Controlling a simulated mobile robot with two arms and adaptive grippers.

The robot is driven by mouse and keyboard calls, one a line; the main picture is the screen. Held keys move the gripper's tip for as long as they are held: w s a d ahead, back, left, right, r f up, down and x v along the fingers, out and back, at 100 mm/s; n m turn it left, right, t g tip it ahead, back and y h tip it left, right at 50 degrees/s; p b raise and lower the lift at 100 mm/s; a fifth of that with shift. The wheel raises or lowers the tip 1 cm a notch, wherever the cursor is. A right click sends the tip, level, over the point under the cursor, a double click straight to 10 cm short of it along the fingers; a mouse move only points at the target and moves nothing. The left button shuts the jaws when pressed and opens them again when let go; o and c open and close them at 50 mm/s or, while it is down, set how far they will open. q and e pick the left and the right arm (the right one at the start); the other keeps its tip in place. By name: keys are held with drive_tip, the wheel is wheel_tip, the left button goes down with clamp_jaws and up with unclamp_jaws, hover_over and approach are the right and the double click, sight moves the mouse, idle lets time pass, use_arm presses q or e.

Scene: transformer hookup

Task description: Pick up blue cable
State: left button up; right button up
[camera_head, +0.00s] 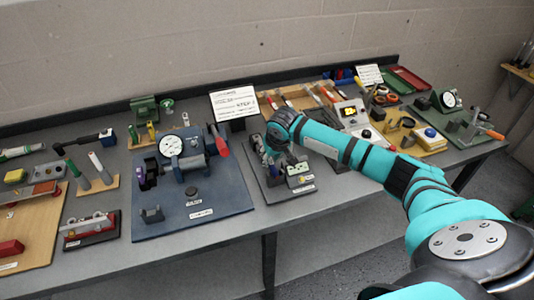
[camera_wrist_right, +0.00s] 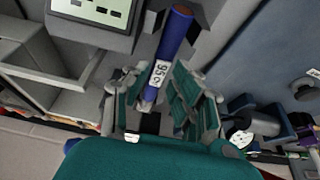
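The blue cable (camera_wrist_right: 174,38) is a short, thick piece with a white printed label, seen in the right wrist view. It stands tilted in a dark holder, and its lower end reaches down between the fingers of my right gripper (camera_wrist_right: 160,70). The two fingers are on either side of it, with narrow gaps showing, so the gripper looks open around it. My left gripper is in neither view.
A blue board with a dial gauge (camera_head: 171,146) lies just left of the gripper. A white sign (camera_head: 234,102) stands behind.

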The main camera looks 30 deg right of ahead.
drive_tip(key=shift+x, duration=1)
drive_tip(key=shift+c, duration=0.3)
drive_tip(key=shift+r, duration=0.1)
clamp_jaws()
